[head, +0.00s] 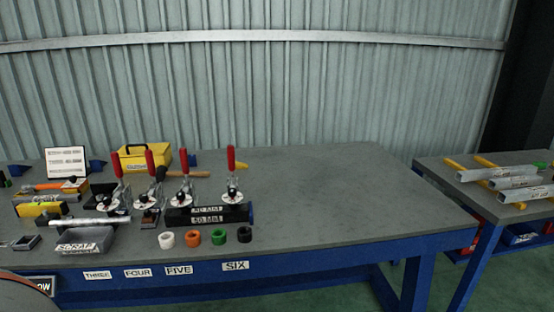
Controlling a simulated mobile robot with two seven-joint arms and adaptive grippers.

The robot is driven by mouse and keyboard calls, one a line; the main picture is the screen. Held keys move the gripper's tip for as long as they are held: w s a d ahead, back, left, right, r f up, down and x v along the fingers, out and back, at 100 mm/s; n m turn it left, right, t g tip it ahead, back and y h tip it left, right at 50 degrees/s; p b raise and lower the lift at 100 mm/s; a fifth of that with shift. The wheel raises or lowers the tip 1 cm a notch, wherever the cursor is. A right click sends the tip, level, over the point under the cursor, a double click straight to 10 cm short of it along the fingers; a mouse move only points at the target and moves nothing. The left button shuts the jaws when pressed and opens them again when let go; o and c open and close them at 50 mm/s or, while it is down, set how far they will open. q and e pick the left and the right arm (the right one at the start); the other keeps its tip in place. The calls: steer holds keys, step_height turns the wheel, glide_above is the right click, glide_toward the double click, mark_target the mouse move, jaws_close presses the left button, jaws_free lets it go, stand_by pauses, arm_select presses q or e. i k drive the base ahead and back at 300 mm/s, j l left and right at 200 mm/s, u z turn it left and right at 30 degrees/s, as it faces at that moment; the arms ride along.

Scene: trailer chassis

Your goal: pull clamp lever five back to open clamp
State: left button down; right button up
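Several toggle clamps with red-handled levers stand in a row on the grey workbench (310,190), above labels on its blue front edge. The clamp five lever (185,161) is the third red handle from the left, roughly in line with the FIVE label (178,269). It stands upright over its clamp base (180,199). The other red levers (116,163), (150,163) and (231,158) also stand upright. Whether clamp five's arm presses on anything is too small to tell. Neither of my grippers is in view.
A black labelled block (208,215) sits below clamps five and six. White, orange, green and black rings (192,238) lie in front. A yellow box (140,157) stands behind, a scrap bin (85,239) at left. The bench's right side is clear. A second bench (480,200) holds metal tubes.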

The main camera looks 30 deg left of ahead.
mark_target(182, 152)
steer(key=u, duration=1.25)
